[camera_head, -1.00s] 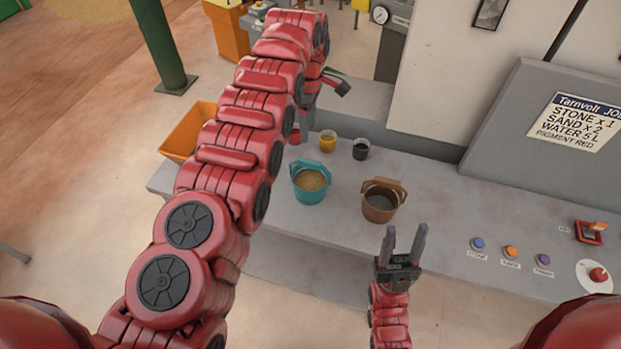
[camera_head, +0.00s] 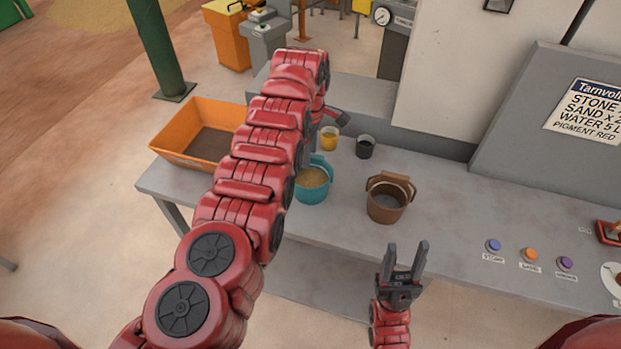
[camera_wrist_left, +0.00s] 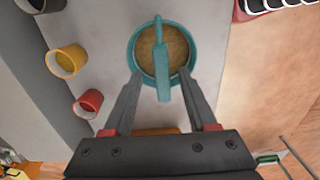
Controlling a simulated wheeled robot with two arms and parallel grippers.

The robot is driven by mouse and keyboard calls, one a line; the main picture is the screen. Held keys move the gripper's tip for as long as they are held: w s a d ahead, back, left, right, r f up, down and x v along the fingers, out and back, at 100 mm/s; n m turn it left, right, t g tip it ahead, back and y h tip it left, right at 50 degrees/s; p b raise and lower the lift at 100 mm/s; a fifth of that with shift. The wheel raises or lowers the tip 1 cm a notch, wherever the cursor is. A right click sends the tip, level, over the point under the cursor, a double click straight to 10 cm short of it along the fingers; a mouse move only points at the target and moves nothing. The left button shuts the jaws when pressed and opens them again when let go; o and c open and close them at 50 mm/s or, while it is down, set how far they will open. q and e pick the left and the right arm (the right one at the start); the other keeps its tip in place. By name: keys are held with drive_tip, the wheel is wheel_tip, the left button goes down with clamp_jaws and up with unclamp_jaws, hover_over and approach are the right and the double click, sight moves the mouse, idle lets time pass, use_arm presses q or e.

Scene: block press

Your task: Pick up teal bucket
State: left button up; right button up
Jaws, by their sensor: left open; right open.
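The teal bucket (camera_head: 313,190) stands upright on the grey bench, filled with a sand-coloured material, partly hidden behind my left arm in the head view. In the left wrist view the bucket (camera_wrist_left: 134,55) lies just beyond the fingertips, with its teal handle (camera_wrist_left: 163,75) raised across the middle. My left gripper (camera_wrist_left: 163,82) is open, its two fingers pointing at the bucket with the handle showing between them. I cannot tell whether the fingers touch it. My right gripper (camera_head: 406,250) is open and empty in front of the bench, below the brown bucket.
A brown bucket (camera_head: 386,205) stands right of the teal one. Yellow (camera_head: 328,141) and dark (camera_head: 365,147) cups stand behind; a red cup (camera_wrist_left: 89,103) shows in the wrist view. An orange tray (camera_head: 180,142) is at the left. Buttons (camera_head: 530,254) line the bench's right part.

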use_arm(q)
drive_tip(key=shift+s+d+f+p, duration=0.1)
drive_tip(key=shift+s+f+p, duration=0.15)
drive_tip(key=shift+f+p, duration=0.6)
drive_tip(key=shift+f, duration=0.85)
drive_tip(key=shift+w+f, duration=0.1)
drive_tip(key=shift+f, duration=0.35)
clamp_jaws()
